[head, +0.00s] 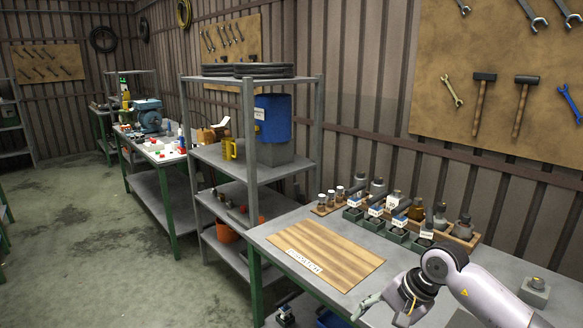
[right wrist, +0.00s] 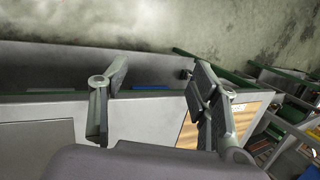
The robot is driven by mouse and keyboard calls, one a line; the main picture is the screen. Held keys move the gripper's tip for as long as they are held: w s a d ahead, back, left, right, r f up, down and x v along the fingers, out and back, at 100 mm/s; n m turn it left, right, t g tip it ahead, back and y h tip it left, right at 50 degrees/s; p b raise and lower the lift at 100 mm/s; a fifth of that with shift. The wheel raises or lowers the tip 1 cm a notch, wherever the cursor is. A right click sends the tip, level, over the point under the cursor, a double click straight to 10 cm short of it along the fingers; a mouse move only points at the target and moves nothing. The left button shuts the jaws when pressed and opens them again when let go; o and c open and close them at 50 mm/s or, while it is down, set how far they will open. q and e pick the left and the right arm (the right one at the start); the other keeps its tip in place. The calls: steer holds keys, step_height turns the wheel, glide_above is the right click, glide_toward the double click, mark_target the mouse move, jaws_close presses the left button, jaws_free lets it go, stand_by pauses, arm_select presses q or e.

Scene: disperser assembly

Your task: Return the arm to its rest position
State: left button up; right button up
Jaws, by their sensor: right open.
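My right arm comes in from the lower right of the head view, bent over the front of the grey workbench (head: 268,241). My right gripper (head: 368,304) is near the bench's front edge, just below the wooden board (head: 325,253). In the right wrist view, the two fingers of the right gripper (right wrist: 156,105) stand wide apart with nothing between them. The grey bench top (right wrist: 40,145) and a corner of the wooden board (right wrist: 188,130) show beyond them. My left gripper is in neither view.
Several green-based units (head: 397,235) and a wooden rack (head: 464,238) of bottles stand along the back of the bench. A small grey box (head: 535,291) sits at right. A metal shelf (head: 250,145) stands left of the bench. The wooden board is bare except for a paper label (head: 304,260).

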steer(key=w+a+f+m+t+y, duration=0.1)
steer(key=a+f+m+t+y, duration=0.1)
steer(key=a+f+m+y, duration=0.55)
steer(key=w+a+f+m+t+y, duration=0.15)
steer(key=f+m, duration=0.25)
steer(key=m, duration=0.7)
steer(key=s+d+f+m+t+h, duration=0.3)
steer(key=d+f+m+h, duration=0.15)
steer(key=f+m, duration=0.65)
steer(key=s+d+f+m+t+h, duration=0.3)
steer(key=d+f+m, duration=0.2)
steer(key=f+m, duration=0.6)
steer(key=s+d+f+m+g+h, duration=0.2)
steer(key=s+d+f+m+h, duration=0.1)
steer(key=s+f+m, duration=0.45)
steer(key=s+d+f+m+g+h, duration=0.2)
steer(key=s+d+f+m, duration=0.15)
steer(key=s+f, duration=0.6)
steer(key=s+f+m+g, duration=0.2)
steer(key=s+m, duration=0.1)
steer(key=s, duration=0.6)
steer(key=s+a+f+m+g+h, duration=0.1)
steer(key=s+f+m+g, duration=0.1)
steer(key=s, duration=0.7)
steer(key=s+f+m+g, duration=0.2)
steer(key=s+m, duration=0.1)
steer(key=s, duration=0.7)
steer(key=shift+a+f+m+g, duration=0.25)
steer(key=shift+f+m+g, duration=0.1)
steer(key=shift+c, duration=0.5)
